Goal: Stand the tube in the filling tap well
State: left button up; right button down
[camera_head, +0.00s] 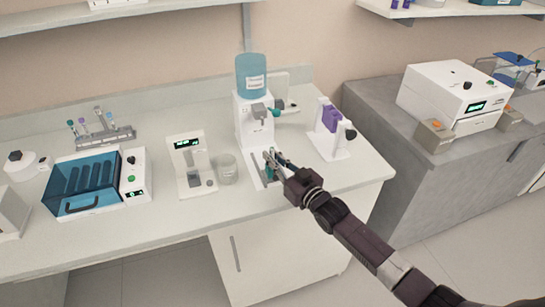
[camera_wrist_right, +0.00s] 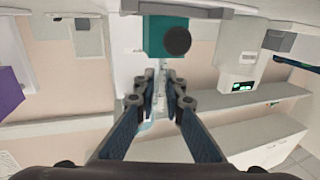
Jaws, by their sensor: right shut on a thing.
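The filling station is a white dispenser (camera_head: 252,118) with a blue bottle (camera_head: 251,72) on top and a grey tap on its front. My right gripper (camera_head: 271,160) is at the low front base of this station, below the tap. In the right wrist view its fingers (camera_wrist_right: 161,88) are closed together on a thin, pale, clear tube (camera_wrist_right: 158,66), mostly hidden between them. My left gripper is not in view.
Left of the station stand a clear beaker (camera_head: 227,170) and a white device with a green display (camera_head: 188,163). A white stand with a purple part (camera_head: 329,130) is close on the right. A teal-lidded machine (camera_head: 88,183) and tube rack (camera_head: 103,133) are farther left.

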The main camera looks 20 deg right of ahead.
jog(key=c, duration=1.9)
grip_release()
jog(key=shift+c, duration=0.2)
jog(key=shift+s, duration=0.1)
jog(key=v, duration=1.2)
